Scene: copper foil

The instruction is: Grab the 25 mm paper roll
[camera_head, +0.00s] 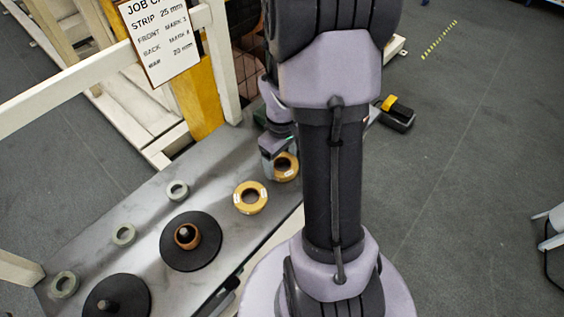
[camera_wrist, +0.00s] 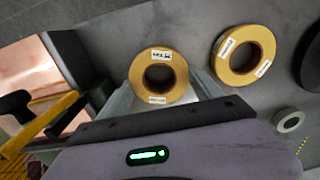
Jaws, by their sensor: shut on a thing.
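Two tan paper rolls with white labels lie flat on the grey bench. The farther paper roll (camera_head: 289,176) is at my gripper (camera_head: 274,165) and partly hidden by it. In the wrist view this roll (camera_wrist: 137,77) sits between the fingers of my gripper (camera_wrist: 163,82), which is shut on it. Its labels are too small to read surely, so I cannot confirm its width. The other paper roll (camera_head: 240,205) lies just nearer on the bench, apart from the gripper; it also shows in the wrist view (camera_wrist: 225,67).
Several small grey-green rings (camera_head: 115,240) lie along the bench (camera_head: 145,205). Two black discs with spindles stand nearby; one disc (camera_head: 207,256) bears a copper-coloured roll (camera_head: 178,240). A job card (camera_head: 160,55) reads "STRIP 25 mm". A yellow-and-black tool (camera_head: 397,112) is beyond my arm.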

